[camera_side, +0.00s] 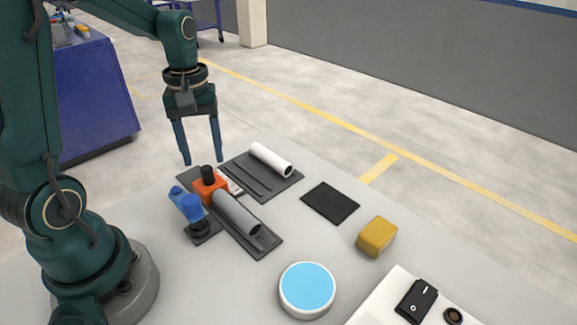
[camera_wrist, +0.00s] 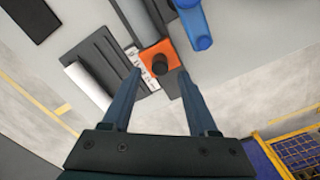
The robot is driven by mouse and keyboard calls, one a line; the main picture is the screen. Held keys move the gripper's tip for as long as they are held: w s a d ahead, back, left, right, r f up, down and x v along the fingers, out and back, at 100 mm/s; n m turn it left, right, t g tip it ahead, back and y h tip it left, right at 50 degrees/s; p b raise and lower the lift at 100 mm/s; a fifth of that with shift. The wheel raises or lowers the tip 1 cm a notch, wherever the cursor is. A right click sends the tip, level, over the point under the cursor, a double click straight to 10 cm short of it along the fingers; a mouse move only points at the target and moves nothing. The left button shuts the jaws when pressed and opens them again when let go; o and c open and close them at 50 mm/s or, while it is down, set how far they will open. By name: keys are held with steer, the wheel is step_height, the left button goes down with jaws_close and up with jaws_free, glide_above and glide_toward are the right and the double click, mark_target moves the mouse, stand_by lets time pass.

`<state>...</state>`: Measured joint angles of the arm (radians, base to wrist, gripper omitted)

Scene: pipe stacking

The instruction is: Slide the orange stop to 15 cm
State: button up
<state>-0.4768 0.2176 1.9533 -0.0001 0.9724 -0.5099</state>
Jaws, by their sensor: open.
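The orange stop (camera_side: 209,187) is a block with a black knob (camera_side: 207,172) on top. It sits on a dark rail (camera_side: 262,243) beside a white scale (camera_side: 232,184); the scale's marks are too small to read. A grey pipe (camera_side: 237,212) lies on the rail against the stop's near side. My gripper (camera_side: 203,162) is open and empty, above the far end of the rail. In the wrist view the stop (camera_wrist: 160,62) and its knob (camera_wrist: 160,65) appear between and beyond the two fingertips (camera_wrist: 159,72), apart from them.
A blue clamp-like part (camera_side: 187,204) stands left of the rail. A white pipe (camera_side: 271,159) lies on a grooved dark tray (camera_side: 290,186) to the right. A black mat (camera_side: 330,202), yellow block (camera_side: 377,237), blue-topped round dish (camera_side: 307,289) and switch box (camera_side: 416,300) lie farther right and nearer.

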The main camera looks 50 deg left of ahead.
mark_target(206, 166)
steer(key=shift+f, duration=2.2)
jaws_close()
